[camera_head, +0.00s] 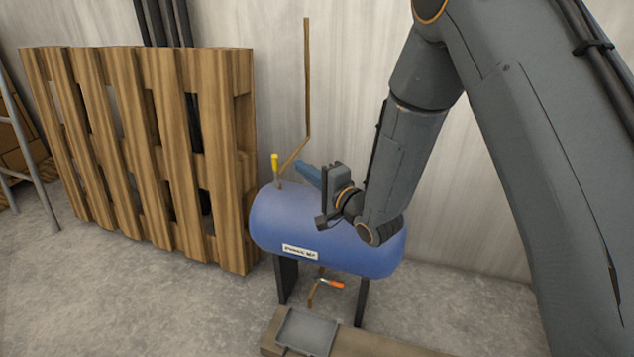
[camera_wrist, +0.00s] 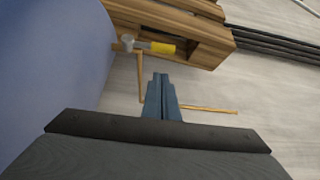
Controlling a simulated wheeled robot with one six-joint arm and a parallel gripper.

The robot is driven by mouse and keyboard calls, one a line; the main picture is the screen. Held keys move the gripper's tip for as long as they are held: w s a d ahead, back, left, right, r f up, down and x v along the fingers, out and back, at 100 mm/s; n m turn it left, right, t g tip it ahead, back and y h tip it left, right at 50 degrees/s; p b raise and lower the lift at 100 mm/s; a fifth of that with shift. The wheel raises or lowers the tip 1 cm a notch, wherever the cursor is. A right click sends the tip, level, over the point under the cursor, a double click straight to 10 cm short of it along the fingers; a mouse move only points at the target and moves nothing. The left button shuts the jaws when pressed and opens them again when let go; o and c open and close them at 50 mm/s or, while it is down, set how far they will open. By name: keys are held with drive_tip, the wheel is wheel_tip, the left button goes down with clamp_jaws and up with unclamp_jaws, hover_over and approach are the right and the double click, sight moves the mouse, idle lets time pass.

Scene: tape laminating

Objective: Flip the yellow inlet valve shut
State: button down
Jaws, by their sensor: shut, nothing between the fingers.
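The yellow inlet valve handle (camera_head: 275,163) stands upright on a fitting at the left end of the blue tank (camera_head: 290,220). In the wrist view the yellow handle (camera_wrist: 161,47) lies across the top, joined to a grey metal valve body (camera_wrist: 127,41). My gripper (camera_head: 303,168) is shut and empty, above the tank and to the right of the handle, apart from it. Its closed blue fingers (camera_wrist: 160,78) point toward the valve in the wrist view.
A copper pipe (camera_head: 307,80) rises along the wall behind the valve. A wooden pallet (camera_head: 235,160) leans left of the tank. A valve with an orange-red handle (camera_head: 333,284) hangs under the tank, above a grey tray (camera_head: 305,333) on a wooden board.

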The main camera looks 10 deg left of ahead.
sight(276, 169)
drive_tip(key=shift+s+a+b, duration=0.15)
drive_tip(key=shift+a+b, duration=0.4)
drive_tip(key=shift+a, duration=1.5)
drive_tip(key=shift+r+p, duration=0.15)
drive_tip(key=shift+p, duration=0.15)
